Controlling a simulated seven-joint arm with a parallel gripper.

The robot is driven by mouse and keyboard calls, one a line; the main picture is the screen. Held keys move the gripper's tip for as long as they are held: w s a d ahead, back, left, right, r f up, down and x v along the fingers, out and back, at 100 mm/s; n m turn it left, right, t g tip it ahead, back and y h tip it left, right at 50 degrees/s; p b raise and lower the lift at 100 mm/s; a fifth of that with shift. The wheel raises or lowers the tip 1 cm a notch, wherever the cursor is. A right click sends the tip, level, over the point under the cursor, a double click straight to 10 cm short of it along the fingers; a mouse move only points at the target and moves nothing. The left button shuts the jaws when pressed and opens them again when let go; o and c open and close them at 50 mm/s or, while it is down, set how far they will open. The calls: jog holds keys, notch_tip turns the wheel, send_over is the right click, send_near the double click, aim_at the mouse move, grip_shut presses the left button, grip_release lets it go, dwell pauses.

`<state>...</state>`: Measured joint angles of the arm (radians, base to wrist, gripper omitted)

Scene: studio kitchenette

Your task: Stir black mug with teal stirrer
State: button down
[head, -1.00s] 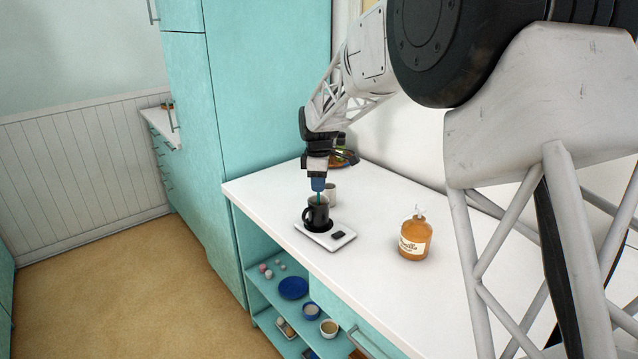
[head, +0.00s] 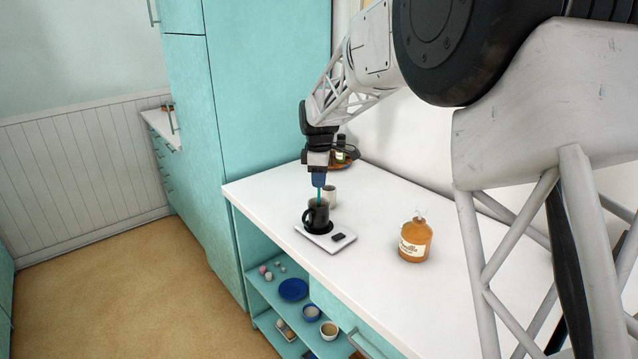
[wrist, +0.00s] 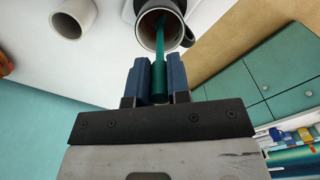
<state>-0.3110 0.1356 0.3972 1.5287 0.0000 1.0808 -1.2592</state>
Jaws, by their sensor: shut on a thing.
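The black mug (head: 315,216) stands upright on a white warmer plate (head: 340,242) near the counter's front edge. My gripper (head: 318,182) is above the mug and shut on the teal stirrer (head: 319,195), which points down into the mug. In the wrist view the blue fingers (wrist: 158,82) close on the stirrer (wrist: 159,60), and its far end is inside the mug (wrist: 160,22). The mug's brownish inside shows there. The stirrer's tip and whether it touches the mug's bottom cannot be made out.
A light cup (head: 330,196) stands close behind the mug; it also shows in the wrist view (wrist: 72,18). An amber bottle (head: 414,240) stands to the right. A tray with bottles (head: 342,158) is at the back. The counter (head: 375,205) between is clear.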

jog(key=shift+r, duration=3.2)
